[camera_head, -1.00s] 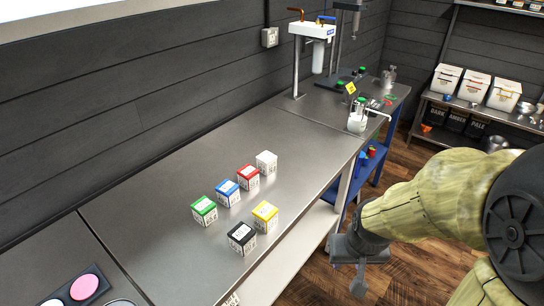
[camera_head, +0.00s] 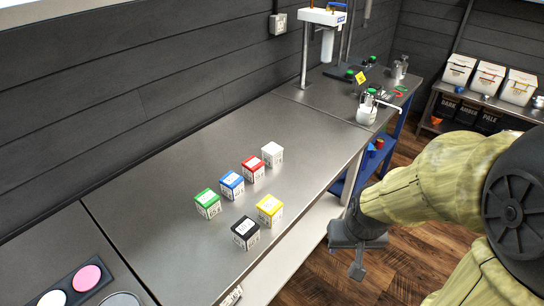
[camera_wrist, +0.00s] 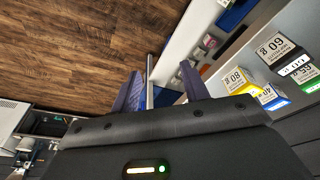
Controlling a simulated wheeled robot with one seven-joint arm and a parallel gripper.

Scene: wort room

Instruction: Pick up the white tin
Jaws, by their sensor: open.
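The white tin (camera_head: 272,154) is a small cube with a white top. It stands upright on the steel worktop (camera_head: 190,165), at the far end of a group of similar tins. My gripper (camera_head: 346,254) is off the front edge of the worktop, over the floor, to the right of and below the tin in the head view. It is clear of all the tins. In the wrist view its two fingers (camera_wrist: 160,85) are apart with nothing between them. I cannot make out the white tin in the wrist view.
Red (camera_head: 253,169), blue (camera_head: 231,185), green (camera_head: 207,203), yellow (camera_head: 270,208) and black (camera_head: 245,232) tins stand close by. The worktop beyond the white tin is clear up to a jar (camera_head: 367,113) and a tap stand (camera_head: 305,55). White bins (camera_head: 489,77) stand on a far shelf.

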